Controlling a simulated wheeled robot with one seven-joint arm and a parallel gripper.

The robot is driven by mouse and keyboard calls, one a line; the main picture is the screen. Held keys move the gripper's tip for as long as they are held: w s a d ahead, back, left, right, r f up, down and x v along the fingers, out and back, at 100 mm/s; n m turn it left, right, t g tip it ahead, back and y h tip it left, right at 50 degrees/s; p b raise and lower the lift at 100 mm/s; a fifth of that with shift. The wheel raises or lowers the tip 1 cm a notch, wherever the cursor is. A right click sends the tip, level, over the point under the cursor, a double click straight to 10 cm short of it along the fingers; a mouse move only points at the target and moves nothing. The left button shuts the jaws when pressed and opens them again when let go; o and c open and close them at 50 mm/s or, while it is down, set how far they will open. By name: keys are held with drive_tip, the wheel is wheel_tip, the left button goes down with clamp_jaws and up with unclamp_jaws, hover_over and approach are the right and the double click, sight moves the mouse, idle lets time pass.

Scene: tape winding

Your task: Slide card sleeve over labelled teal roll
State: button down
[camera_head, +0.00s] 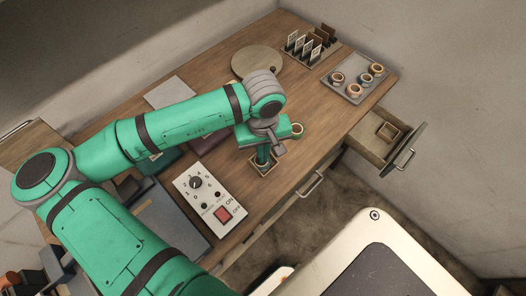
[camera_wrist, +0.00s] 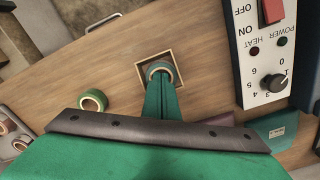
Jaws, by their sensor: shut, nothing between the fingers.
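A square, open tan frame that looks like the card sleeve (camera_wrist: 140,72) sits on the table. In the head view the sleeve (camera_head: 253,170) is partly behind my gripper (camera_head: 263,160). Inside it, in the wrist view, is a roll (camera_wrist: 159,68) with a pale rim and brown core; the sleeve stands around it. The roll's label and side are hidden. My gripper (camera_wrist: 160,85) is shut and empty, pointing down, with its fingertips at the roll's near edge. I cannot tell whether they touch it. A separate green roll (camera_wrist: 93,101) lies outside the sleeve.
The control box (camera_head: 208,194) is close to the sleeve. A round board (camera_head: 257,63), a card rack (camera_head: 290,54) and a grey tray of rolls (camera_head: 350,92) are further back. An open drawer (camera_head: 370,142) at right holds another square frame (camera_head: 388,131).

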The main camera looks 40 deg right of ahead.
drive_tip(key=shift+f, duration=0.8)
wheel_tip(320, 180, up, 8)
idle(1.0)
idle(0.6)
